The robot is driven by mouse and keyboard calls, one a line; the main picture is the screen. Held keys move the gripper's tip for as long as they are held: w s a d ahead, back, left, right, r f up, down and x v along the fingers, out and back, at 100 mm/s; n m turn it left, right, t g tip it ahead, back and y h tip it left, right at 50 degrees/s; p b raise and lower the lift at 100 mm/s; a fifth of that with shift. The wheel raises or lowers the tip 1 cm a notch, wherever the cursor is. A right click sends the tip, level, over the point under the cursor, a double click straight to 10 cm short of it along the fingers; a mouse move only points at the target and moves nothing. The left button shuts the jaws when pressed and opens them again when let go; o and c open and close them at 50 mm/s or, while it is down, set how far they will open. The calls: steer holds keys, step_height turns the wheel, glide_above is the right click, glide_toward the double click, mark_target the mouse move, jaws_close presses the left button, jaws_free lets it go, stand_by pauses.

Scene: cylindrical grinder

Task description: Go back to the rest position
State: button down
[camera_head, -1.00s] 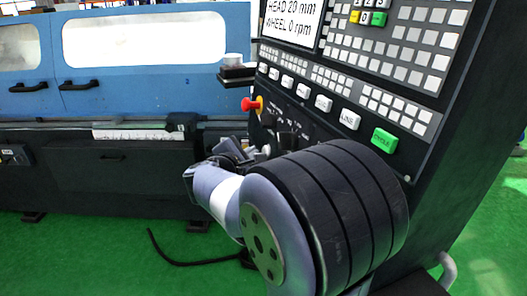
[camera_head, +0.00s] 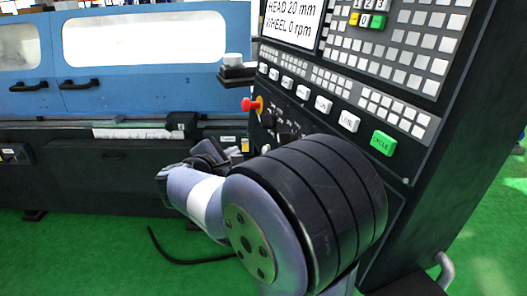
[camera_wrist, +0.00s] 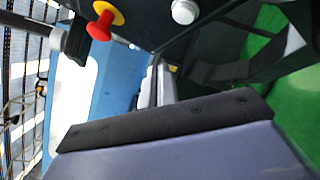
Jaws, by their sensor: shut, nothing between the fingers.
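My gripper (camera_head: 222,152) shows small and dark in the head view, beyond my bent arm and in front of the lower left part of the control panel. My arm hides part of it, and its fingers are hard to make out. It looks shut, and I see nothing held in it. In the wrist view a dark bar on a grey-violet body, likely part of my own arm end, fills the bottom. The control panel (camera_head: 330,125) stands close behind my arm, with a visible gap to the red knob (camera_head: 252,104).
The red knob also shows in the wrist view (camera_wrist: 100,27), near a white round knob (camera_wrist: 185,11). A green cycle button (camera_head: 383,143) is on the panel. The blue grinder (camera_head: 150,90) stands at the back left. Green floor (camera_head: 90,255) is open at the lower left, with a black cable (camera_head: 185,262).

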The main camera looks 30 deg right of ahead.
steer(key=shift+d, duration=0.15)
steer(key=shift+s+d+p, duration=0.15)
steer(key=shift+d+p, duration=0.6)
steer(key=shift+p, duration=0.4)
steer(key=a, duration=0.3)
steer(key=w+a, duration=0.1)
steer(key=a, duration=0.1)
steer(key=shift+a+r, duration=0.3)
steer(key=shift+r, duration=0.05)
steer(key=shift+d, duration=0.1)
